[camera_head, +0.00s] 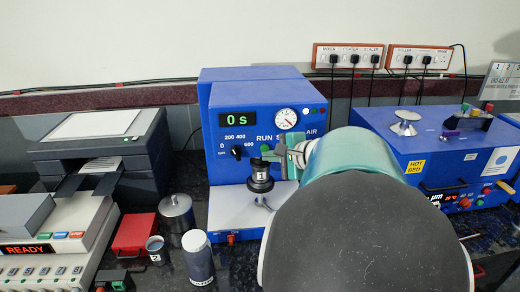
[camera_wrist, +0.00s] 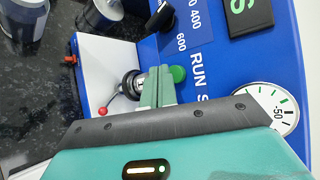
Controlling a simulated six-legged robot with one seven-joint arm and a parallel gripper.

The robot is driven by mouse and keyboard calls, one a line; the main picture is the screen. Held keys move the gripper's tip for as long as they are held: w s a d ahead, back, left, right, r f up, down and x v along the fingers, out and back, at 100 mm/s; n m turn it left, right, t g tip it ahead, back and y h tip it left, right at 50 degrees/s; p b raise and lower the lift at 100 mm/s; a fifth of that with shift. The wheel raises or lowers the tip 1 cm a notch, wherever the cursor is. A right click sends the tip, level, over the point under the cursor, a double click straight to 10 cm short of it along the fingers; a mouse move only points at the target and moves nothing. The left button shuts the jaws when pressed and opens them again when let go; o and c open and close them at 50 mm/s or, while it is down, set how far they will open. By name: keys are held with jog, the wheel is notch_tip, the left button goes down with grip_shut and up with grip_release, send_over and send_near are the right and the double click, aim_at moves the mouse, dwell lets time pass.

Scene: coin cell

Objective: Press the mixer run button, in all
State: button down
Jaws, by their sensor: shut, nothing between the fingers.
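The mixer (camera_head: 225,166) is a blue box with a green "0 s" display (camera_head: 240,119), a speed knob (camera_head: 237,152), a RUN label and a pressure gauge (camera_head: 286,119). In the wrist view, the round green run button (camera_wrist: 179,74) sits on the blue panel by the RUN label, partly hidden by my fingers. My gripper (camera_wrist: 157,82) is shut and empty, with its fingertips right by the button. I cannot tell whether they touch it.
A dark mixing vessel (camera_head: 260,178) stands on the mixer's white base, close under my gripper. A red-knobbed lever (camera_wrist: 103,111) shows beside it in the wrist view. A printer (camera_head: 100,150) stands left, and another blue machine (camera_head: 425,150) stands right.

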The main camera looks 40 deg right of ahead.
jog(key=shift+w, duration=0.1)
dwell(0.7)
jog(key=shift+w+d, duration=0.25)
jog(key=shift+w+d, duration=0.25)
jog(key=shift+w, duration=0.15)
dwell(0.8)
dwell(0.4)
jog(key=shift+s+a, duration=0.5)
jog(key=shift+s, duration=0.25)
jog(key=shift+s+a, duration=0.75)
jog(key=shift+s, duration=0.3)
jog(key=shift+s+a, duration=0.7)
jog(key=shift+s, duration=0.3)
